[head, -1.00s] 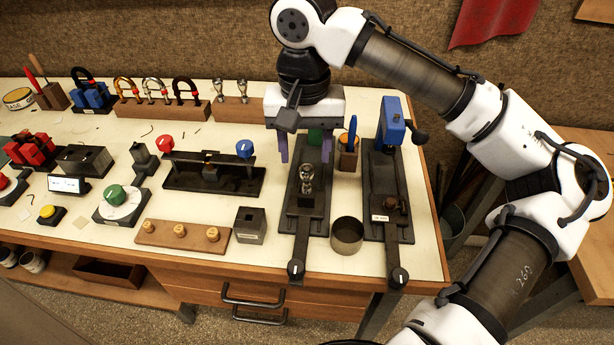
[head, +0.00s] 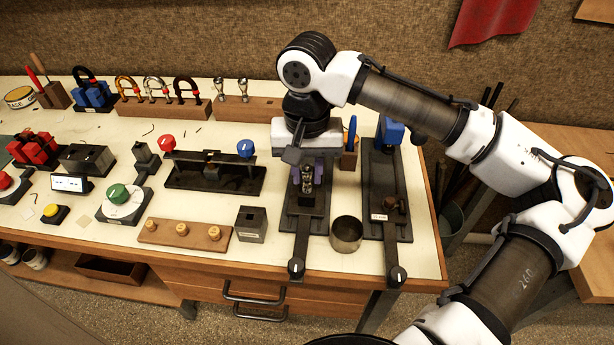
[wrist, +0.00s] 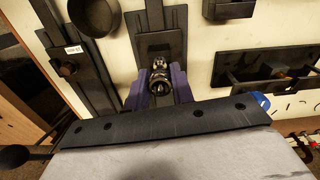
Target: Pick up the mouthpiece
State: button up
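The mouthpiece (head: 307,182), a small shiny dark-silver piece, stands upright in a black fixture (head: 303,222) near the right end of the bench. My gripper (head: 307,176) points down over it, with one purple finger on each side. In the wrist view the mouthpiece (wrist: 160,76) lies between the two fingers, its round end facing the camera. The fingers are very close to it; whether they touch it is not clear. The fixture still holds its lower part.
A black fixture with a blue head (head: 391,131) stands close on the right. A round metal cup (head: 346,234) is in front, right. A dark square block (head: 251,224) is front left. A wooden rack (head: 262,110) with two similar silver pieces stands behind. Some bench surface is clear front left.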

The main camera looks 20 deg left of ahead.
grip_shut()
jog(key=shift+r, duration=0.1)
notch_tip(320, 180, up, 20)
jog(key=shift+b, duration=0.3)
dwell(0.4)
notch_tip(320, 180, up, 4)
jog(key=p, duration=0.5)
jog(key=shift+r, duration=0.2)
jog(key=shift+f, duration=0.1)
dwell(0.5)
